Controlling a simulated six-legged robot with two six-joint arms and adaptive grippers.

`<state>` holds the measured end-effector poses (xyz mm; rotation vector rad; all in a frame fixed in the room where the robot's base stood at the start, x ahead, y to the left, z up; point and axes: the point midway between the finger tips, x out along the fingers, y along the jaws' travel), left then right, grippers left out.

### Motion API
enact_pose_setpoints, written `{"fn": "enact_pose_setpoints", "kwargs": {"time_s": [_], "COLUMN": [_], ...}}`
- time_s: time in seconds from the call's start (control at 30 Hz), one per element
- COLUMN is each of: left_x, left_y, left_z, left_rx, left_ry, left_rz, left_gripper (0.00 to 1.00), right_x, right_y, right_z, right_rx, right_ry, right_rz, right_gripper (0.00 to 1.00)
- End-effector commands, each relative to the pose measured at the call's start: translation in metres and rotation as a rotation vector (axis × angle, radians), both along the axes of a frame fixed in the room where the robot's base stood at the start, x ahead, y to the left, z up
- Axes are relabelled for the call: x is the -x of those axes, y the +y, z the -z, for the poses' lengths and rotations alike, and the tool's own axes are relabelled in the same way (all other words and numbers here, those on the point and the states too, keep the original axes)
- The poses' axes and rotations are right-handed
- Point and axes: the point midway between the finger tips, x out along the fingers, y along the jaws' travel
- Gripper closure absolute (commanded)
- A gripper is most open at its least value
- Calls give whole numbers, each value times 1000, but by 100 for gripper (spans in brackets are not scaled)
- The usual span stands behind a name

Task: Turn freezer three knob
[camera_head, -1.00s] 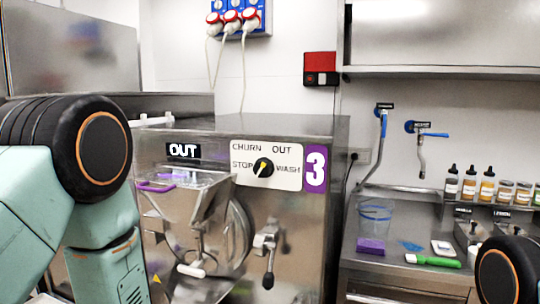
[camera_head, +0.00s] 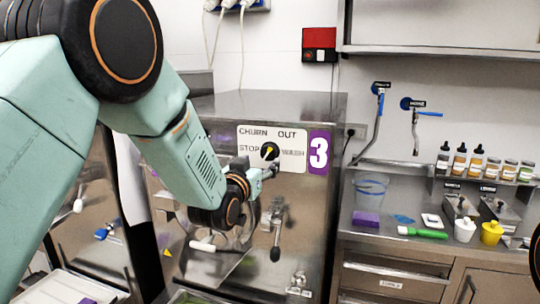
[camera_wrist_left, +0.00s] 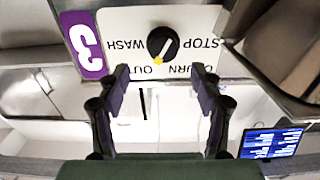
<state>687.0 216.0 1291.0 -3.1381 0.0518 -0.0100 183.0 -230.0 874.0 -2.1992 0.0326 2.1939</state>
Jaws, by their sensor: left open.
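The freezer three knob (camera_head: 270,151) is a round black dial with a yellow-tipped pointer on a white panel marked CHURN, OUT, STOP and WASH. It also shows in the left wrist view (camera_wrist_left: 162,44), upside down, its pointer toward the upper labels, between CHURN and OUT. The purple number 3 label (camera_head: 319,153) is right of the panel. My left gripper (camera_head: 274,168) is just below and in front of the knob in the head view. In the left wrist view its open fingers (camera_wrist_left: 162,76) are spread with nothing between them, the knob ahead of them. My right gripper is out of view.
The freezer's front lever (camera_head: 276,225) hangs below the panel, near my left arm. A counter (camera_head: 385,228) at right holds a clear container (camera_head: 370,190), a green-handled tool (camera_head: 422,233), cups and bottles. A red box (camera_head: 319,42) is on the wall.

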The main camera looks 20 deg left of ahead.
Motion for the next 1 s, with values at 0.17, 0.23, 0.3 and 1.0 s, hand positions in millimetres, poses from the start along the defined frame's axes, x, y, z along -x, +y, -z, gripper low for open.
{"fn": "enact_pose_setpoints", "kwargs": {"time_s": [0.17,0.23,0.3,1.0], "left_x": [-23,-33,-42,-67], "left_y": [1,1,1,-1], "left_z": [0,-1,-1,1], "left_rx": [1,0,0,0], "left_ry": [1,2,2,4], "left_rz": [-3,-3,-2,1], "left_gripper": [34,34,34,38], "right_x": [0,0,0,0], "right_y": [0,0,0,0], "right_z": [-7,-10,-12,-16], "right_rx": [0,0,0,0], "right_ry": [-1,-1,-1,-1], "right_rz": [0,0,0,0], "right_gripper": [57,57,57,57]}}
